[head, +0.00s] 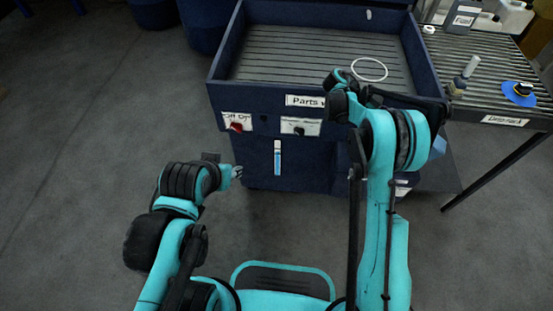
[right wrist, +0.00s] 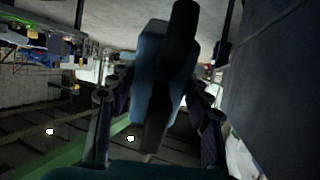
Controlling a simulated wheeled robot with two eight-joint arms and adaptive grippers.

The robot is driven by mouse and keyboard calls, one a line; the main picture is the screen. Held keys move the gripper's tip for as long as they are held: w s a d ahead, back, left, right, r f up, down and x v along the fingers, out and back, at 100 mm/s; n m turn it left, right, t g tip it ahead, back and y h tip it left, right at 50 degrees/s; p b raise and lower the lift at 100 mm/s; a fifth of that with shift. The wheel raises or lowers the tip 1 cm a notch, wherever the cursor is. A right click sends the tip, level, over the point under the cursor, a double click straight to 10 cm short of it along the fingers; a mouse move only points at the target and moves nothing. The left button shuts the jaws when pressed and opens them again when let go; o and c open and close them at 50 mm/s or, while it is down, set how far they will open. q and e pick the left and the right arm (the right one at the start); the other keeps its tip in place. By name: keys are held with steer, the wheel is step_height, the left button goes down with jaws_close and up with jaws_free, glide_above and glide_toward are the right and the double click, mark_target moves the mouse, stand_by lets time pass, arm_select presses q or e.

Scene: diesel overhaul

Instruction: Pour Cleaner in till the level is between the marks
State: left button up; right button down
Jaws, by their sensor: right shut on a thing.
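The parts washer (head: 262,152) is a dark blue cabinet with a ribbed basin on top. A narrow upright sight gauge (head: 277,158) on its front is white at the top and blue below; its marks are too small to read. In the right wrist view, my right gripper (right wrist: 158,100) is shut on a blue container (right wrist: 178,75) with dark parts, probably the Cleaner. In the head view, my right arm reaches to the basin's front right, hiding the gripper. My left gripper (head: 237,172) is low before the cabinet's left front, apart from it; its finger gap is unclear.
A white ring (head: 369,69) lies in the basin. A red switch (head: 236,127) and a black knob (head: 299,130) sit on the front panel. The roller table (head: 490,70) at right holds a blue disc-shaped thing (head: 518,94) and containers (head: 462,17).

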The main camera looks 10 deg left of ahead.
steer(key=shift+r, duration=0.1)
stand_by(0.3)
steer(key=shift+s+d+y+p, duration=0.15)
steer(key=shift+d+y+p, duration=0.25)
steer(key=shift+y+p, duration=0.3)
steer(key=shift+s+d+f+t+y+p, duration=0.1)
steer(key=shift+d+f+t+y+p, duration=0.1)
steer(key=shift+f+t+y+p, duration=0.15)
steer(key=shift+f+y, duration=0.25)
steer(key=shift+f, duration=0.15)
steer(key=d+r+p, duration=0.1)
steer(key=r+p, duration=0.1)
steer(key=r, duration=0.2)
steer(key=d+r+p, duration=0.1)
steer(key=r+p, duration=0.2)
steer(key=r, duration=0.2)
steer(key=s+d+r+p, duration=0.1)
steer(key=r+p, duration=0.2)
steer(key=r, duration=0.1)
steer(key=shift+r, duration=0.2)
